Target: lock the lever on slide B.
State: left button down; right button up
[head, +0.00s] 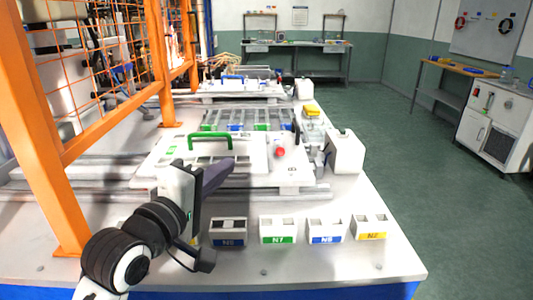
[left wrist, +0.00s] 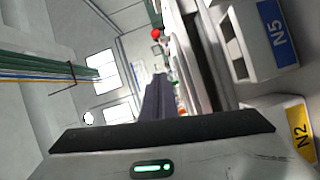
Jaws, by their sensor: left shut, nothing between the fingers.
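Slide B is a white plate (head: 150,178) with a green handle (head: 210,141) and a small dark mark that looks like a B near its right end. A red knob (head: 280,152), which seems to be the lever's end, stands on the right part of the plate. It also looks like the red ball (left wrist: 155,34) at the top of the left wrist view. My left gripper (head: 226,166) is shut and empty, over the front of the plate, left of the knob and apart from it. Its dark fingers (left wrist: 158,98) point toward the ball. My right gripper does not show.
Labelled white boxes stand along the front, including one with a green label (head: 279,231) and one with a yellow label (head: 370,228). A white block (head: 345,152) stands right of the plate. An orange fence post (head: 45,130) rises at left.

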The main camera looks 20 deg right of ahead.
aim_at(264, 166)
pick_arm(q)
jog(key=x, duration=1)
jog(key=shift+d+r+p, duration=0.1)
jog(key=shift+p, duration=0.2)
jog(key=shift+s+d+f, duration=0.15)
jog(key=shift+s+d, duration=0.15)
jog(key=shift+d, duration=0.25)
jog(key=shift+s+d+f, duration=0.15)
jog(key=shift+s+d, duration=0.2)
jog(key=shift+d, duration=0.2)
jog(key=shift+s+d+f+p, duration=0.15)
jog(key=shift+s+d+p, duration=0.15)
jog(key=shift+d, duration=0.3)
jog(key=shift+w, duration=0.1)
